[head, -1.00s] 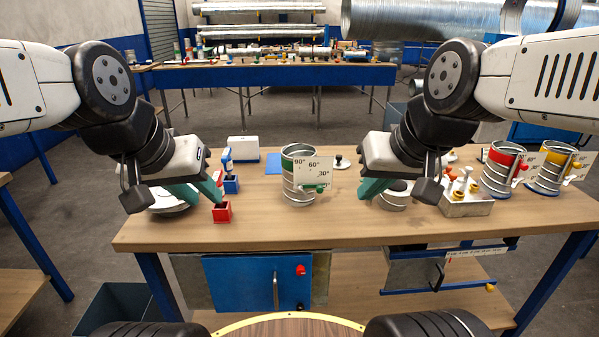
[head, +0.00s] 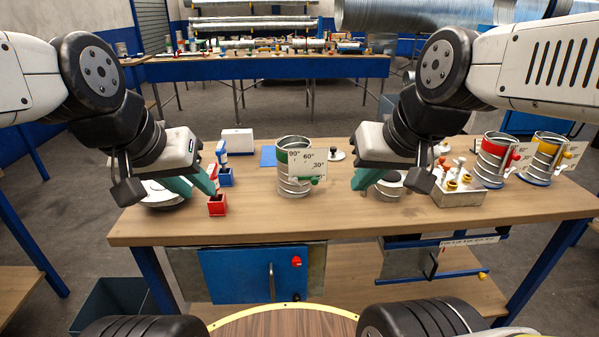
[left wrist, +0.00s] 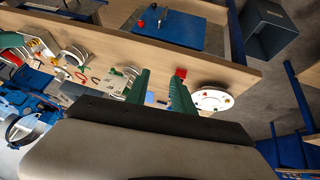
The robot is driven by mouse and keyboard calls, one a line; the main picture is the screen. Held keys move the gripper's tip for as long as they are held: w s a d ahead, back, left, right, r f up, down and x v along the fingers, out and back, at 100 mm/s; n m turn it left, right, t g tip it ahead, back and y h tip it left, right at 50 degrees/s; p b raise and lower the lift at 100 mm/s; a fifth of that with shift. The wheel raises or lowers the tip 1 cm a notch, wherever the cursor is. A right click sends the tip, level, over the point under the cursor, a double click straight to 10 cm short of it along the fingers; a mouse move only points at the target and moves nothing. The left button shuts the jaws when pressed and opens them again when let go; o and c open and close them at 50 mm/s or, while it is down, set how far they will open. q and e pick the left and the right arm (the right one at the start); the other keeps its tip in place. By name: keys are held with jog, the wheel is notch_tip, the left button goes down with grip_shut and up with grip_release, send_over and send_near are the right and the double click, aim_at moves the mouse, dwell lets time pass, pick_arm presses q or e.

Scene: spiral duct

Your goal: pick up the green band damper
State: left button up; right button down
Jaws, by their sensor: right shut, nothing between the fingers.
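The green band damper (head: 294,182) is a short upright metal duct with a green band near its top, a white angle plate and a green handle. It stands on the workbench (head: 250,232) near its middle, between my grippers and touched by neither. My left gripper (head: 200,185) is open and empty, left of the damper, near a small red box. Its parted teal fingers show in the left wrist view (left wrist: 162,85). My right gripper (head: 359,183) is shut and empty, right of the damper, over a low round metal part.
The red box (head: 216,206) and blue holders (head: 225,178) stand by my left gripper. A metal block with brass fittings (head: 458,192), a red band damper (head: 493,160) and a yellow band damper (head: 546,160) stand at right. Bare bench lies in front of the green band damper.

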pick_arm(q)
jog(key=w+d+r, duration=0.2)
jog(key=w, duration=0.8)
jog(key=g+y, duration=0.2)
send_near(278, 152)
jog(key=s+a, duration=0.3)
jog(key=a, duration=0.1)
jog(key=shift+n, duration=0.3)
jog(key=w+d+f, duration=0.1)
jog(key=w+f, duration=0.2)
jog(key=w+d+f, duration=0.1)
jog(key=w+f, duration=0.2)
jog(key=f, duration=0.1)
jog(key=w+d+f, duration=0.2)
jog(key=w+f, duration=0.1)
jog(key=f, duration=0.1)
jog(key=shift+r, duration=0.1)
grip_shut()
